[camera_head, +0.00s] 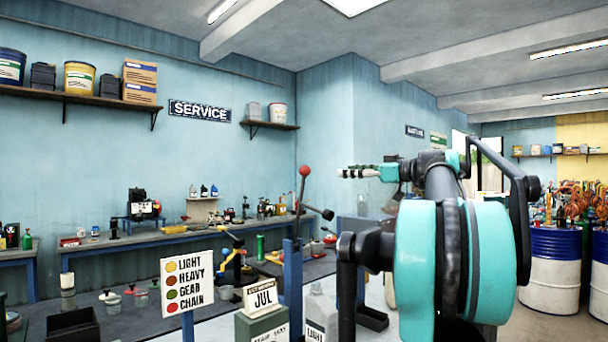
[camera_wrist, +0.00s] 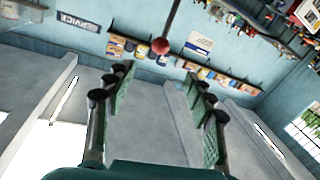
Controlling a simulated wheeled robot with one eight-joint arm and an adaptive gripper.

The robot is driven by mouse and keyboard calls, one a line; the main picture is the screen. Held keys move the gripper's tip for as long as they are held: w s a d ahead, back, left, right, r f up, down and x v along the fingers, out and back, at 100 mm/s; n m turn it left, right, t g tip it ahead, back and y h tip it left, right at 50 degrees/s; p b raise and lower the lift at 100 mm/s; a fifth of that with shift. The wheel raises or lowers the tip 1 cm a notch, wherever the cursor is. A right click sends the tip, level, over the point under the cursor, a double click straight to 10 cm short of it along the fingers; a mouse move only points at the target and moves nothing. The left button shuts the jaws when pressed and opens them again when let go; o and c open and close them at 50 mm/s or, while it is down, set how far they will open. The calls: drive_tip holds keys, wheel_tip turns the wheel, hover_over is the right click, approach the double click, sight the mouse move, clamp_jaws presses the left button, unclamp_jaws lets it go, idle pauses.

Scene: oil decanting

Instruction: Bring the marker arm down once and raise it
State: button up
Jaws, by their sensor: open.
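A dark upright lever with a red ball knob (camera_head: 304,171) stands on a blue post (camera_head: 292,280) in the head view; no label shows whether it is the marker arm. A second, shorter rod with a black knob (camera_head: 327,214) slants off the same post. My gripper (camera_head: 342,173) is right of the red knob at about its height, fingers pointing left. In the wrist view my gripper (camera_wrist: 160,88) is open and empty, its fingers wide apart. The red knob (camera_wrist: 160,46) shows beyond the fingertips, roughly centred between them, apart from both.
A sign board (camera_head: 187,283) listing light, heavy, gear and chain stands in front. A calendar block (camera_head: 261,296) and a grey jug (camera_head: 320,314) sit near the post. Benches with bottles and tools line the wall. Blue and white drums (camera_head: 551,270) stand at right.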

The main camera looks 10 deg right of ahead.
sight(305, 172)
drive_tip(key=x, duration=1.7)
drive_tip(key=shift+c, duration=0.5)
clamp_jaws()
